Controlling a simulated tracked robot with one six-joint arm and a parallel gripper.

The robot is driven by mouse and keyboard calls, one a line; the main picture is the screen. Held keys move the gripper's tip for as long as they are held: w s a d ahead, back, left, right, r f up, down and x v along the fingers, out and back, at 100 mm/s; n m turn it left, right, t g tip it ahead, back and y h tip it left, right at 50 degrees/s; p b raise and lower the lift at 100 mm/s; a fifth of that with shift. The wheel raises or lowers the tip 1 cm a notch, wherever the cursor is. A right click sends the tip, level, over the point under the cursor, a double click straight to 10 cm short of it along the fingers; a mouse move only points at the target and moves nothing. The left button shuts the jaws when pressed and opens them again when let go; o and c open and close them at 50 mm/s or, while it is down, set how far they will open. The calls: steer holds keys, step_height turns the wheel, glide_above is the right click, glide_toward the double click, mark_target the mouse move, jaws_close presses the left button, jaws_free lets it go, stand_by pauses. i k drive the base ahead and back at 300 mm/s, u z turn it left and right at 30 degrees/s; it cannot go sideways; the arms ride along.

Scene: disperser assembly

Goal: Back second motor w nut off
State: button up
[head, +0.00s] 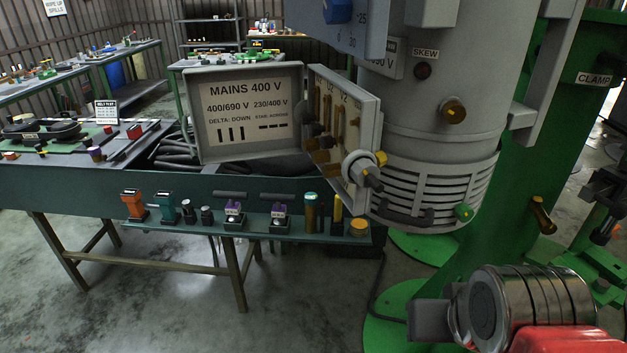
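A grey motor (430,150) hangs upright at the right. Its terminal box (372,128) is open towards the left and seen at a steep angle. Brass terminal parts (325,110) and dark pieces show inside, under small letter labels that are partly too small to read. The single w nut cannot be picked out at this size. The box lid (248,112) stands open beside it and carries a card with MAINS 400 V, DELTA: DOWN and bars drawn. My gripper is not clearly in view.
A green column (545,130) marked CLAMP stands behind the motor. Below, a narrow shelf (190,226) on the bench holds an orange tool (133,205), a teal tool (167,208), sockets and drivers. A red and metal part (530,310) fills the lower right. Open floor lies at lower left.

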mark_target(334, 170)
steer(key=k, duration=0.3)
steer(key=u, duration=2.1)
steer(key=i, duration=1.3)
steer(key=z, duration=0.15)
